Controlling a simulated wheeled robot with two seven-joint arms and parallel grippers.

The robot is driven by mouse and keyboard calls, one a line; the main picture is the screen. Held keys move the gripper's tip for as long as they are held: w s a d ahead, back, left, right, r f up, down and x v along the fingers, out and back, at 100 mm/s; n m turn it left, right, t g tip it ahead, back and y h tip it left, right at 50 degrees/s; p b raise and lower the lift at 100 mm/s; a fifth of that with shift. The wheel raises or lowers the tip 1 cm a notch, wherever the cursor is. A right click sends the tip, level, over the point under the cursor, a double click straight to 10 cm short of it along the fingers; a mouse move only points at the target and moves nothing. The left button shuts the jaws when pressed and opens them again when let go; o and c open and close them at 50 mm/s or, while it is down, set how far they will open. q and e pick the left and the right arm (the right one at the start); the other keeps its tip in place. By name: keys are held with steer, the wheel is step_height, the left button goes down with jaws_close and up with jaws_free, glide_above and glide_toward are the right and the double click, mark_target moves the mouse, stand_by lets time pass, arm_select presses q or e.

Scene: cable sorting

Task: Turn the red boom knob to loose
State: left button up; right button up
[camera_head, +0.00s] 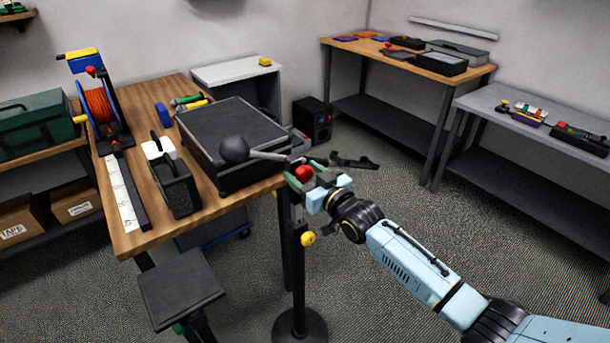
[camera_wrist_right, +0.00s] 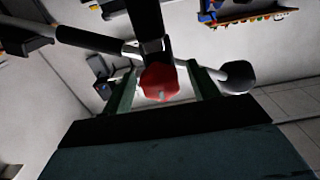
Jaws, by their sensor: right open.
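The red boom knob (camera_head: 304,173) sits at the top of a black stand (camera_head: 286,245), near the table's right front corner. A grey boom (camera_head: 268,155) reaches left from there and carries a dark round head (camera_head: 234,149). My right gripper (camera_head: 300,187) is at the knob. In the right wrist view the red knob (camera_wrist_right: 160,81) shows between my two open green fingers, with visible gaps on both sides. The knob's marking is too small to read. My left gripper is not in view.
The wooden table (camera_head: 140,238) holds a black case (camera_head: 230,130), an orange cable reel (camera_head: 98,104) and a dark box. A yellow knob (camera_head: 308,239) is lower on the stand. A dark stool (camera_head: 180,285) is in front. The floor to the right is mostly clear.

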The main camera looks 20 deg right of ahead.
steer(key=c, duration=1)
steer(key=shift+n, duration=0.3)
steer(key=n+p, duration=0.1)
steer(key=n, duration=0.2)
steer(key=shift+n, duration=0.3)
steer(key=n, duration=0.4)
steer(key=shift+n+p, duration=0.3)
steer(key=shift+p, duration=0.1)
steer(key=n, duration=0.9)
steer(key=shift+b, duration=0.3)
